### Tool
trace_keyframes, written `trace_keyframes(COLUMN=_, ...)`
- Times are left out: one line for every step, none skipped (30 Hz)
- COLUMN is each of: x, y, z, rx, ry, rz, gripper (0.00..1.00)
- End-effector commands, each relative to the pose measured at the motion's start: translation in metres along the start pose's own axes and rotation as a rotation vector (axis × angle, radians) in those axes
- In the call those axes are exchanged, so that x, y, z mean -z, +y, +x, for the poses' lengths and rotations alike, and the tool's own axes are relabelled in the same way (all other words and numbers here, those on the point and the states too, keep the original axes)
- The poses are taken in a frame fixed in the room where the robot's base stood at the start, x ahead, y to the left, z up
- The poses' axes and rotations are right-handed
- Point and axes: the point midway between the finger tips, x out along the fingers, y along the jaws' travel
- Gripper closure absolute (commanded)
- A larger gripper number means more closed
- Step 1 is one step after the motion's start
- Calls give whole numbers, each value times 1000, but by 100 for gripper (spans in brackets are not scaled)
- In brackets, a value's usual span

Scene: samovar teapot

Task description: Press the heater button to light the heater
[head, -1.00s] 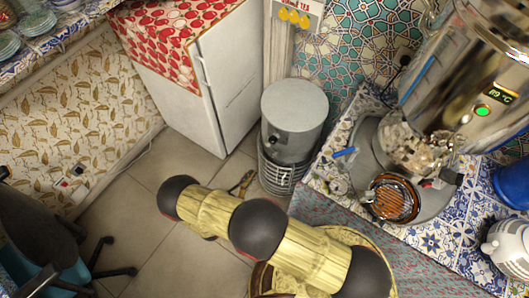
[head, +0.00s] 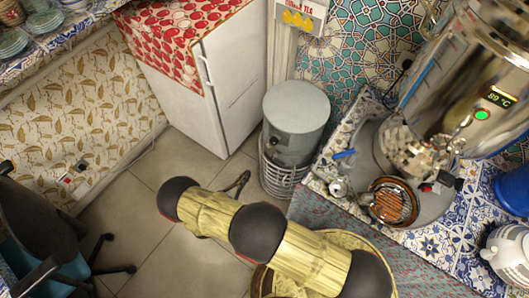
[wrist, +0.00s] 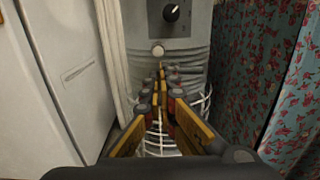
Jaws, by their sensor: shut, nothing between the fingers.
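The heater (head: 296,117) is a grey cylinder with a wire cage around its lower part, standing on the floor beside the white fridge. In the wrist view the heater (wrist: 192,52) fills the centre, with a dark knob (wrist: 171,13) on a panel. A small round white button (wrist: 158,50) sits below the panel. My gripper (wrist: 162,72) is shut and empty, its tips just below the button in the picture. I cannot tell whether they touch the heater. In the head view my gripper (head: 242,182) is to the left of the cage. No flame is visible.
The white fridge (head: 235,85) stands close on the left. A black chair (head: 40,225) is far left. The floor between is clear.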

Motion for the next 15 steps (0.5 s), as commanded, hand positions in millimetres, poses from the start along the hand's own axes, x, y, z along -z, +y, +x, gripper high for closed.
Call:
trace_keyframes(x=0, y=0, z=0, rx=0, ry=0, rz=0, gripper=100)
trace_keyframes(x=0, y=0, z=0, rx=0, ry=0, rz=0, gripper=100)
trace_keyframes(x=0, y=0, z=1, rx=1, ry=0, rz=1, gripper=100)
trace_keyframes(x=0, y=0, z=3, rx=1, ry=0, rz=1, gripper=100)
trace_keyframes(x=0, y=0, z=5, rx=2, ry=0, rz=1, gripper=100)
trace_keyframes(x=0, y=-1, z=8, rx=2, ry=0, rz=1, gripper=100)
trace_keyframes(x=0, y=0, z=11, rx=2, ry=0, rz=1, gripper=100)
trace_keyframes(x=0, y=0, z=15, rx=2, ry=0, rz=1, gripper=100)
trace_keyframes(x=1, y=-1, z=21, rx=4, ry=0, rz=1, gripper=100)
trace_keyframes(x=1, y=-1, z=26, rx=4, ry=0, rz=1, gripper=100)
trace_keyframes(x=1, y=-1, z=31, rx=4, ry=0, rz=1, gripper=100)
trace_keyframes(x=1, y=-1, z=40, rx=6, ry=0, rz=0, gripper=100)
trace_keyframes(x=1, y=-1, z=45, rx=4, ry=0, rz=0, gripper=100)
trace_keyframes(x=1, y=-2, z=51, rx=5, ry=0, rz=0, gripper=100)
trace_keyframes(x=1, y=-1, z=59, rx=5, ry=0, rz=1, gripper=100)
